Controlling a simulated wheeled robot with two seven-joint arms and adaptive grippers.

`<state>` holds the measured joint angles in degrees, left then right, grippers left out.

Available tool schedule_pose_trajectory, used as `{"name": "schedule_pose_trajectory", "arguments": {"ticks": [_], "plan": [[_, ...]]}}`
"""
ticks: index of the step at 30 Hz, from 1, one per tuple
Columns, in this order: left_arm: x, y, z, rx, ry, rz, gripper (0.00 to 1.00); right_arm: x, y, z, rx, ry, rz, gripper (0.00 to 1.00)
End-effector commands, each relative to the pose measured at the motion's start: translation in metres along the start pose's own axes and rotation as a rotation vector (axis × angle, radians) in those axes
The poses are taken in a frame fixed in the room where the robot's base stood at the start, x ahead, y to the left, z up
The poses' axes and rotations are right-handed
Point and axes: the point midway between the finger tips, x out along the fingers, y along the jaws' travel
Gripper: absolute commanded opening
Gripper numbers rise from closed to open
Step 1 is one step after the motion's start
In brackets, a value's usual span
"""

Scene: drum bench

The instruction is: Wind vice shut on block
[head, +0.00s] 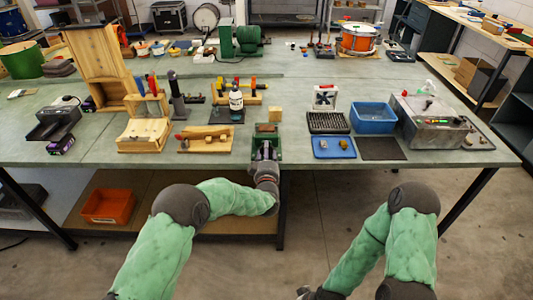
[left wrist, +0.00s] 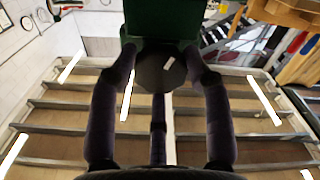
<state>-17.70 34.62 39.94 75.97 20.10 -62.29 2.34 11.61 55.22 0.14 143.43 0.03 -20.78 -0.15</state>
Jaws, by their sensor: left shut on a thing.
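The green vice (head: 275,153) stands at the front edge of the bench; its green body also shows at the top of the left wrist view (left wrist: 162,18). A reddish-brown block (head: 267,127) sits at the top of the vice; I cannot tell if the jaws touch it. My left gripper (head: 264,153) is at the front of the vice. In the left wrist view its fingers (left wrist: 162,62) close from both sides on a dark round knob (left wrist: 158,72) below the green body. My right gripper (head: 318,293) is low at the bottom edge, away from the bench, its fingers unclear.
A wooden board with tools (head: 205,140) lies left of the vice. A small wooden block (head: 275,113) stands behind it. To the right are a blue tray (head: 322,149), a dark grid rack (head: 328,122), a blue bin (head: 373,115) and a grey machine (head: 430,120).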

Motion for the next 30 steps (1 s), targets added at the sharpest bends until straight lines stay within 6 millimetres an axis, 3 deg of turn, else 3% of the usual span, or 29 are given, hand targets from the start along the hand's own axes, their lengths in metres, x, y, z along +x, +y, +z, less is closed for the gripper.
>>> {"name": "schedule_pose_trajectory", "arguments": {"ticks": [5,14,15,17,18,30], "plan": [[-0.0022,-0.0017,0.0065,0.09,-0.014,-0.001,0.16,-0.0009,-0.0003,0.0,0.0,0.0,0.0,0.73],[-0.0028,-0.0024,0.0082,0.101,-0.017,-0.001,0.16,-0.0007,-0.0003,0.0,0.0,0.0,0.0,0.73],[-0.0029,-0.0024,0.0084,0.101,-0.017,-0.001,0.52,-0.0007,-0.0003,0.0,0.0,0.0,0.0,0.73],[-0.003,-0.0025,0.0085,0.101,-0.017,-0.001,0.69,-0.0007,-0.0003,0.0,0.0,0.0,0.0,0.73],[-0.0028,-0.0024,0.0081,0.101,-0.016,-0.001,0.73,-0.0007,-0.0002,0.0,0.0,0.0,0.0,0.73],[-0.0056,-0.001,0.0034,0.098,-0.007,0.0,0.73,-0.0009,-0.0003,-0.0001,0.0,0.0,0.0,0.73]]}}
